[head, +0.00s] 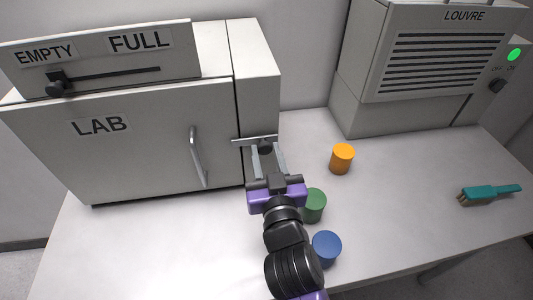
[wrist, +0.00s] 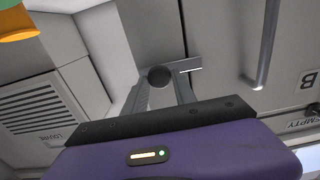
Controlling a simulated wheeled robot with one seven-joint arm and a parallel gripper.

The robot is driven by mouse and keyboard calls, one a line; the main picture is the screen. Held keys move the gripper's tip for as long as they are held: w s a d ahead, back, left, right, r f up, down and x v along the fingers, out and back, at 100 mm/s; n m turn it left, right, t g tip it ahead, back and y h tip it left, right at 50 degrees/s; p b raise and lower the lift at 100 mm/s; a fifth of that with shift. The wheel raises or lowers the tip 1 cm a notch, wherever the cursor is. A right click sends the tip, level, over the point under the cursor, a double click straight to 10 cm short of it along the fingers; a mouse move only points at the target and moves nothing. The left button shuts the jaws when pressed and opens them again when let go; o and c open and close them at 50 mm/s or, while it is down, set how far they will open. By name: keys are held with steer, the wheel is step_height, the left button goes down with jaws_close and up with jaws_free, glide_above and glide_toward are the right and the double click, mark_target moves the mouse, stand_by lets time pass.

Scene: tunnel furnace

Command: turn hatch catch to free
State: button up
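The hatch is the pale grey door (head: 140,135) marked LAB, and it looks shut. The catch is a flat metal bar (head: 240,141) lying roughly level across the seam between door and side post, with a dark round knob (head: 265,147). In the wrist view the bar (wrist: 190,65) and knob (wrist: 159,77) also show. My gripper (head: 267,152) is at the catch, its fingers apart on either side of the knob. In the wrist view my gripper (wrist: 162,82) shows the knob between the fingers; firm contact cannot be told.
A door handle (head: 198,157) stands out left of the catch. Orange (head: 342,158), green (head: 314,204) and blue (head: 326,247) cylinders stand right of my arm. A LOUVRE unit (head: 430,65) stands at the back right; a teal brush (head: 490,193) lies in front of it.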

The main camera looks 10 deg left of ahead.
jaws_close()
stand_by(1.1)
